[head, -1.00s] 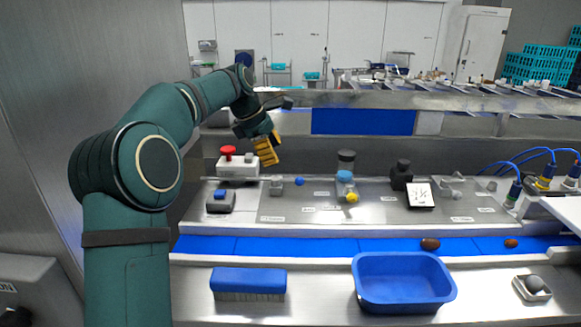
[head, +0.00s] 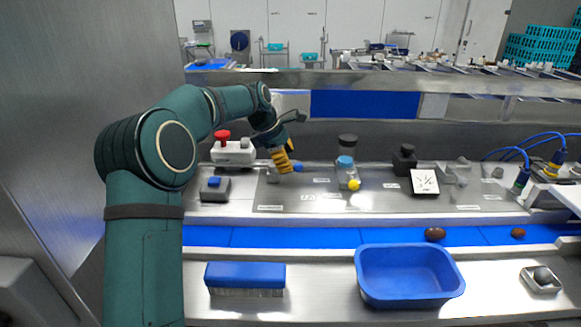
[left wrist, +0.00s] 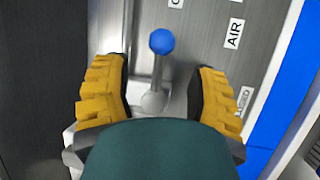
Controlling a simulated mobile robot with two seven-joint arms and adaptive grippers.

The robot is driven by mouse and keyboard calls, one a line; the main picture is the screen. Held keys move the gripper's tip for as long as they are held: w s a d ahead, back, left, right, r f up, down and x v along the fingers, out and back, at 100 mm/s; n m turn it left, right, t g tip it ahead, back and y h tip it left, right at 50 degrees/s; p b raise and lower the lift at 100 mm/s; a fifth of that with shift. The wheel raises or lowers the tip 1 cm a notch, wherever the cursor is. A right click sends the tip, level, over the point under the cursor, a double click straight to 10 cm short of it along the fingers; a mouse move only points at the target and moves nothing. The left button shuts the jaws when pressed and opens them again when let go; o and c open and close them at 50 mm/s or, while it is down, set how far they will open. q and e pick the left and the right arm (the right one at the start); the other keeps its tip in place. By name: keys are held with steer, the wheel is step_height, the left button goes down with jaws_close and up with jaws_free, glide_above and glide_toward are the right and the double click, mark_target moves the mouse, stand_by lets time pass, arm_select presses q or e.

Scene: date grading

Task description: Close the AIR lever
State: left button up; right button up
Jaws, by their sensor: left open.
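The AIR lever shows a blue ball knob (head: 298,167) in the head view, beside my left gripper (head: 283,160). In the left wrist view the lever (left wrist: 162,42) is a thin metal rod with the blue ball at its far end and a rounded metal pivot at its near end. The AIR label (left wrist: 234,33) is on the metal panel to its right. My left gripper (left wrist: 160,82) is open, its yellow fingers on either side of the rod and pivot, with visible gaps. In the head view the fingers partly hide the lever. My right gripper does not show.
A white box with a red button (head: 222,134) and a grey box with a blue button (head: 214,183) stand left of the lever. A clear cylinder (head: 347,172) and white gauge (head: 425,181) stand right. A blue tub (head: 410,302) and brush (head: 245,274) lie in front.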

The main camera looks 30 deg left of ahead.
arm_select(q)
steer(key=shift+x, duration=1.6)
steer(key=shift+s+a, duration=0.1)
jaws_close()
